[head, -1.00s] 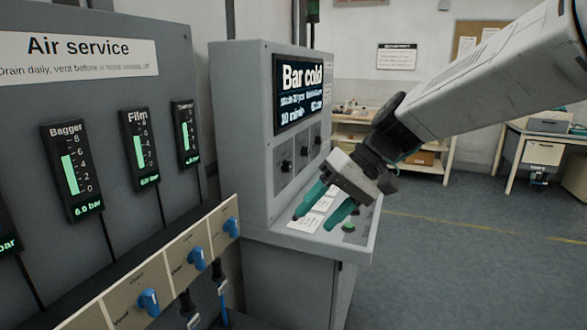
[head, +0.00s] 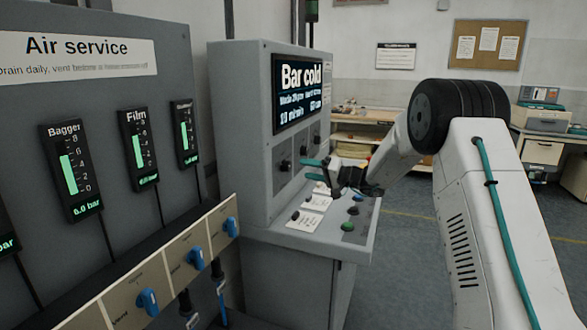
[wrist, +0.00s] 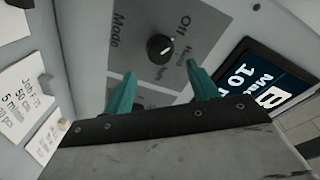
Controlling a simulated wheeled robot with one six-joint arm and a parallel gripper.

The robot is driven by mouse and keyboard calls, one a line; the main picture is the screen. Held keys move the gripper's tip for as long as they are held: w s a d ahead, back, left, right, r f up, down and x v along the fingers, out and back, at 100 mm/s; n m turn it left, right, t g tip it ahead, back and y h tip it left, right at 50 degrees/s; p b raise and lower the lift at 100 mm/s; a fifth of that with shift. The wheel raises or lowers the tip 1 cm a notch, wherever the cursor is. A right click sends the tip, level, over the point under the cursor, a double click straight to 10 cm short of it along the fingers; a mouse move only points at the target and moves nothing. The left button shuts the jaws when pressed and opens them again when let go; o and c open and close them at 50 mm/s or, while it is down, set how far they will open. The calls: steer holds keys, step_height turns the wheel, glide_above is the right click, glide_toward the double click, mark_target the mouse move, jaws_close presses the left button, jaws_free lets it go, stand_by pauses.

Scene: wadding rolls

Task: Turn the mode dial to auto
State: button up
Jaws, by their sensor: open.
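The mode dial (wrist: 160,48) is a round black knob with a small white mark, on a grey plate lettered "Mode" and "Off"; the other lettering is partly hidden or blurred. In the wrist view it lies just beyond and between my fingertips, apart from them. My gripper (wrist: 161,84) has two teal fingers, spread open and empty. In the head view my gripper (head: 311,169) points left toward the upright panel of the grey cabinet (head: 240,130). Several black knobs show on that panel; I cannot tell there which is the mode dial.
The lit "Bar cold" screen (head: 300,92) is above the knobs. Below, the cabinet's sloping shelf carries white cards (head: 310,204) and a green button (head: 347,226). The air service panel (head: 90,110) with blue valves stands left. Open floor lies to the right.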

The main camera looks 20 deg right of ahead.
mark_target(290, 166)
steer(key=x, duration=0.6)
steer(key=shift+a, duration=0.15)
steer(key=c, duration=1)
